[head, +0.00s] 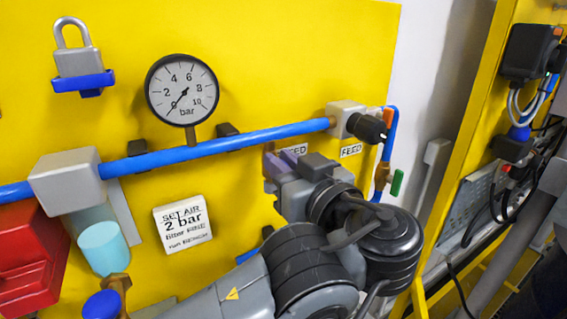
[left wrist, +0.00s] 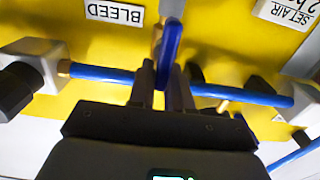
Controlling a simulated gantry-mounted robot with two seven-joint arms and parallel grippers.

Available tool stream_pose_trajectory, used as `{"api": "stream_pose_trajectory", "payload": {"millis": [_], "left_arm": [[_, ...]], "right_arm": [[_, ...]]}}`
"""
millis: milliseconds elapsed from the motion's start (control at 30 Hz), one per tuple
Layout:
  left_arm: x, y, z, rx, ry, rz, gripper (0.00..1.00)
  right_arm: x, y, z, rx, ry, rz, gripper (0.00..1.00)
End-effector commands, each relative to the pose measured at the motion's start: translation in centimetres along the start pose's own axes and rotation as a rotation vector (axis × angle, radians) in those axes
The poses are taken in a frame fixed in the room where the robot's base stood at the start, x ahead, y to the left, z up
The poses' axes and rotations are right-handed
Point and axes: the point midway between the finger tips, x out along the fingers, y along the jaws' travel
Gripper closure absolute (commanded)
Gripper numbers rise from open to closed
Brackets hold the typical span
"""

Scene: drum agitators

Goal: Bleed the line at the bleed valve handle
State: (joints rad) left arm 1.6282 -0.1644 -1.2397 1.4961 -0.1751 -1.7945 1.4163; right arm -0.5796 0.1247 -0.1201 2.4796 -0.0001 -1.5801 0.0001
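The bleed valve handle is a blue lever (left wrist: 170,42) below the BLEED label (left wrist: 114,12) in the left wrist view. My left gripper (left wrist: 163,78) has its two dark fingers close on either side of the lever, with hardly any gap. In the head view the left gripper (head: 282,166) is at the panel just under the blue pipe (head: 215,144); its own wrist hides the lever and part of the BLEED label. The round gauge (head: 182,90) has its needle near 0. My right gripper is in neither view.
A black regulator knob (head: 368,129) sits at the pipe's right end, near the FEED label (head: 351,150) and a green-handled valve (head: 397,182). A padlock (head: 80,62), a red box (head: 30,262) and a SET AIR 2 bar note (head: 183,222) are to the left.

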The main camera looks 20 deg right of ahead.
Motion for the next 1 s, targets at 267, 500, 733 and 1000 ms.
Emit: {"api": "stream_pose_trajectory", "payload": {"millis": [267, 500, 733, 1000], "left_arm": [[0.0, 0.1, 0.0, 0.013, 0.000, 0.000, 1.00], [-0.1, 0.3, 0.2, 0.103, 0.002, 0.000, 1.00], [-0.1, 0.9, 0.4, 0.280, 0.002, 0.001, 1.00], [-0.1, 1.5, 0.6, 0.537, 0.003, 0.001, 1.00]], "right_arm": [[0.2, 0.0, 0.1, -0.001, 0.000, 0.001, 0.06], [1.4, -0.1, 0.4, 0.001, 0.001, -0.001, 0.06], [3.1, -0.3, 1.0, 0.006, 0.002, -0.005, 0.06], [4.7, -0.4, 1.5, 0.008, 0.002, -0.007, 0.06]]}}
